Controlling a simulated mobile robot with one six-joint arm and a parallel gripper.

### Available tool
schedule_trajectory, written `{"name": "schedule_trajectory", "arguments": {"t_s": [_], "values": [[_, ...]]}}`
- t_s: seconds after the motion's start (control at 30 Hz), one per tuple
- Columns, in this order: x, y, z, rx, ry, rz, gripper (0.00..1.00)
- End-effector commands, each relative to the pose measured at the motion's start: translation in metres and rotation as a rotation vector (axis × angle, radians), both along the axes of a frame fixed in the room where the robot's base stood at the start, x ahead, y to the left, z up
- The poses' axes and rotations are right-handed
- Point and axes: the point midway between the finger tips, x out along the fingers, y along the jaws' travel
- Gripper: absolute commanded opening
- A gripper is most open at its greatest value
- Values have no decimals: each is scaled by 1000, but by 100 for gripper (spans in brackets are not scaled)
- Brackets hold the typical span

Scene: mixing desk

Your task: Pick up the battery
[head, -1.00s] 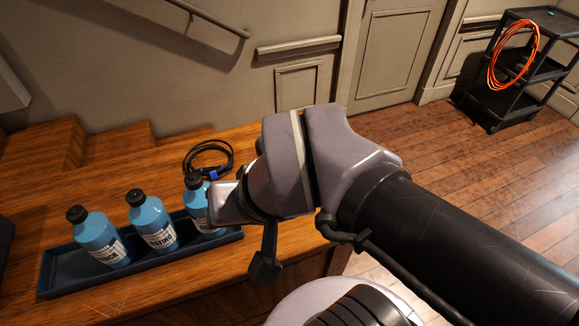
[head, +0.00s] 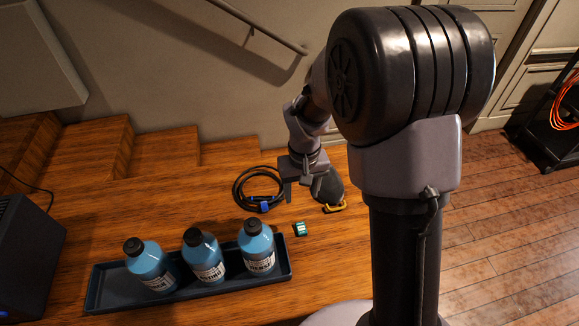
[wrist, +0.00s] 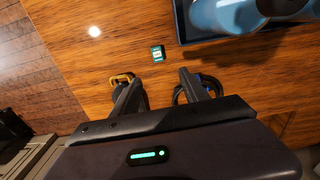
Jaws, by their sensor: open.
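A small green-and-white block, which looks like the battery (head: 300,229), lies on the wooden desk top just right of the blue bottles' tray. It also shows in the wrist view (wrist: 158,53), lying beyond the fingertips and roughly in line with the gap between them. My gripper (head: 302,186) is open and empty, behind the battery in the head view and above the desk. In the wrist view the two fingers of my gripper (wrist: 162,76) point toward the battery without touching it.
A dark tray (head: 105,298) holds three blue bottles (head: 258,250). A coiled black cable (head: 240,190) with a blue tie lies behind it. A dark item with a yellow part (head: 335,207) lies close right of my gripper. A black box (head: 25,255) stands far left.

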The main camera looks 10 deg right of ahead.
Motion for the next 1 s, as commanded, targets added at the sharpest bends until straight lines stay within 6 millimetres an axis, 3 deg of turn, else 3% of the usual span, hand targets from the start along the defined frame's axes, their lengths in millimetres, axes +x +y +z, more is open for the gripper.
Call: {"name": "schedule_trajectory", "arguments": {"t_s": [0.4,0.67,0.87,1.0], "values": [[0,-1,-113,-3,14,11,53],[1,-2,-140,-3,11,9,53],[0,-7,-179,-3,13,9,53],[1,-7,-182,-2,10,9,53]]}}
